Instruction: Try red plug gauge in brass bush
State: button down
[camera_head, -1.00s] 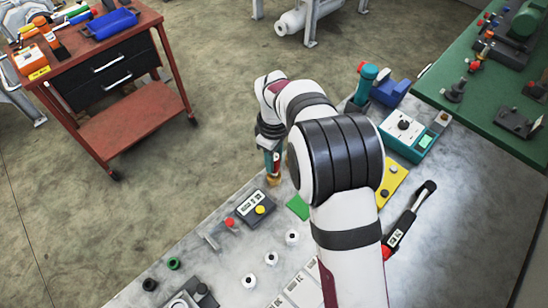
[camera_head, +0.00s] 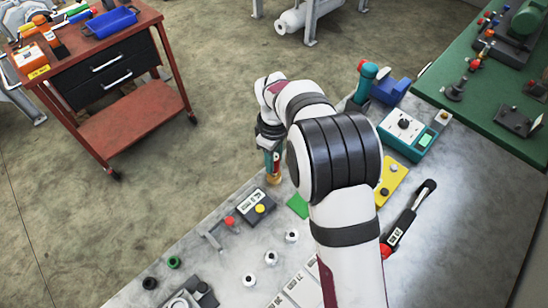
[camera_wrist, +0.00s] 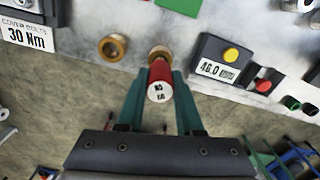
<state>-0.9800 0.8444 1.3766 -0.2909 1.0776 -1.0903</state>
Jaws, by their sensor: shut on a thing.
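The red plug gauge (camera_wrist: 159,82), with a white marked end, is held between the teal fingers of my gripper (camera_wrist: 160,90) in the wrist view. A brass bush (camera_wrist: 158,54) shows just beyond the gauge, partly hidden by it. The gauge overlaps the bush in the picture; whether it is inside the bore I cannot tell. A second brass bush (camera_wrist: 112,47) stands to the left, its bore open. In the head view my gripper (camera_head: 271,165) is low over the bench edge, just above a brass bush (camera_head: 274,180).
A dark gauge box with a yellow button (camera_wrist: 231,54) reads 46.0 right of the bush. A red-topped piece (camera_wrist: 263,86) and small rings lie beyond it. A green pad (camera_head: 298,206) and a yellow plate (camera_head: 390,184) lie on the grey bench (camera_head: 225,272).

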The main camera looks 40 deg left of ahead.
jog(key=shift+r, duration=0.1)
jog(key=shift+r, duration=2.95)
jog(key=shift+f, duration=2.75)
jog(key=shift+f, duration=0.3)
jog(key=shift+r, duration=3.05)
